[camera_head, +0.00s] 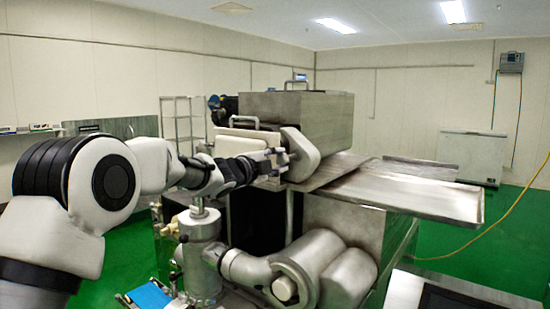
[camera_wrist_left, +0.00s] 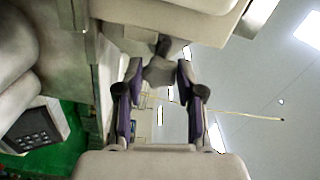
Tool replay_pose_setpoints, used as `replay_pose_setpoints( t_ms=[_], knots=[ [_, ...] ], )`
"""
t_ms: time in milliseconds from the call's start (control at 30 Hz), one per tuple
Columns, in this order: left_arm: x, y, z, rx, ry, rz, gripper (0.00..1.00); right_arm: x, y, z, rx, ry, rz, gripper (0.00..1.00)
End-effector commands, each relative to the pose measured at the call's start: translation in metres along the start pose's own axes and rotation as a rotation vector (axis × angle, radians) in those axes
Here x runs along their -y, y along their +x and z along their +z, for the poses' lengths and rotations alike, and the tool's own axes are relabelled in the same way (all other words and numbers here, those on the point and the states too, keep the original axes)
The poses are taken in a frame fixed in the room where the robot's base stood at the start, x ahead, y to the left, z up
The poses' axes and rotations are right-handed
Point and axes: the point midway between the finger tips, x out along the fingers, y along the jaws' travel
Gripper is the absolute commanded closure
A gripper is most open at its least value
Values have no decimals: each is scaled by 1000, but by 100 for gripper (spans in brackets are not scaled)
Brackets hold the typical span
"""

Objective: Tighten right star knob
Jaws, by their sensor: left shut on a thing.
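A grey star knob (camera_wrist_left: 159,70) shows in the left wrist view, on a short stem under a pale machine part. My left gripper (camera_wrist_left: 160,72) has its two dark, purple-sided fingers on either side of the knob and is shut on it. In the head view my left gripper (camera_head: 277,158) reaches from the left to the front of the encrusting machine (camera_head: 300,118), beside a rounded grey housing (camera_head: 303,153). The knob is hard to make out there, behind the fingers. My right gripper is not in view.
Steel trays (camera_head: 415,192) extend to the right of the machine. A metal column (camera_head: 203,255) and a thick cylindrical body (camera_head: 312,262) stand below my left arm. A white block with a handle (camera_head: 245,142) is close behind my wrist. Green floor is open at the far right.

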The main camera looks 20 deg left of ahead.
Motion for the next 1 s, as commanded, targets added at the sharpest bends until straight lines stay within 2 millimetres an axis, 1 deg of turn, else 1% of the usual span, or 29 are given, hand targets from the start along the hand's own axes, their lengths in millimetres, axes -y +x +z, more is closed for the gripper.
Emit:
replay_pose_setpoints(
  t_ms=[33, 467, 500, 533, 567, 867, 967, 1000],
  knots=[
    [6, 0, -2, -4, -4, -8, 97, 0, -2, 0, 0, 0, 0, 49],
    [7, 0, -2, -5, -13, -11, 97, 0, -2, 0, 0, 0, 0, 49],
    [7, 0, -2, -5, -13, -11, 52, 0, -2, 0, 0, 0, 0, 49],
    [7, 0, -2, -5, -12, -11, 41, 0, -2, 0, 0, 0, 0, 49],
    [6, 0, -2, -4, -12, -10, 37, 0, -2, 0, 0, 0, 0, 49],
    [4, -2, -1, -2, -14, -5, 37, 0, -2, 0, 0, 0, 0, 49],
    [4, -10, -1, -1, -15, -5, 37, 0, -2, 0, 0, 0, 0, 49],
    [4, -17, -1, -1, -16, -4, 37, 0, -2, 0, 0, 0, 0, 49]
  ],
)
